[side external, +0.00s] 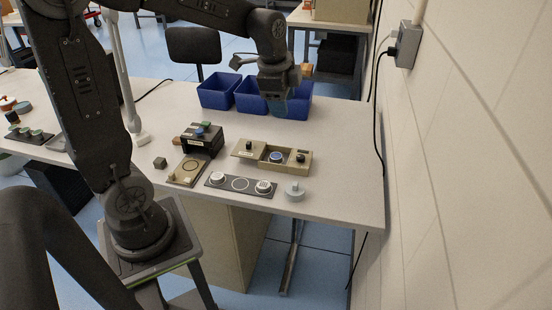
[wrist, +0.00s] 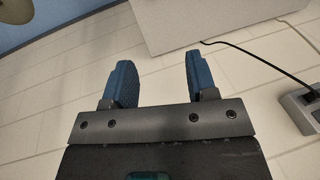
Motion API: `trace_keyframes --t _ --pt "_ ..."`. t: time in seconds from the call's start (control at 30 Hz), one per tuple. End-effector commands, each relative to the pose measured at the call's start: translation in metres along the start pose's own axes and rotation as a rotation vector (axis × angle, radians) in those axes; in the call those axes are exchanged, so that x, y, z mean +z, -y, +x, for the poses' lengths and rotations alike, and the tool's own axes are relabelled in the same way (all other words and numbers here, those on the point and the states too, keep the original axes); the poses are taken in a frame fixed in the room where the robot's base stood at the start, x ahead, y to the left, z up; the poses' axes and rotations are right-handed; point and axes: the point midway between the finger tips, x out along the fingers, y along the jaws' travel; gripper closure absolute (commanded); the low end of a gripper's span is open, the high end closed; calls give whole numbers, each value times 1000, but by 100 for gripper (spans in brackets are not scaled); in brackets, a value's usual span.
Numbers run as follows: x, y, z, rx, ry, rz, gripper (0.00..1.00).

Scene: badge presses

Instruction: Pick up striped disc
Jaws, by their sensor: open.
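My gripper (side external: 281,104) is open and empty, held up near the blue bins at the back of the table. Its two blue fingers stand apart with nothing between them in the wrist view (wrist: 160,78). On a dark strip (side external: 228,186) at the table's front lie a pale disc at the left end (side external: 217,178) and another pale disc at the right end (side external: 263,187), with an empty-looking ring between them. Stripes are too small to tell on either, so I cannot say which disc is striped. The wrist view shows no disc.
A tan tray (side external: 305,168) holds a blue round piece (side external: 277,156). A black press (side external: 205,147) with a tan plate (side external: 181,181) stands left of it. A grey knobbed piece (side external: 295,193) sits near the front edge. Blue bins (side external: 218,92) line the back. A wall (side external: 455,150) bounds the right.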

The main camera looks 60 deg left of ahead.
Motion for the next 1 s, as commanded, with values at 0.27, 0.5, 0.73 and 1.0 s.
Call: trace_keyframes --t 0.27,0.5,0.73,1.0 --pt "35 88 101 138 50 456 48" --pt "75 124 177 232 25 762 48" --pt "89 129 206 259 8 860 48" --pt "94 118 254 262 7 862 48"
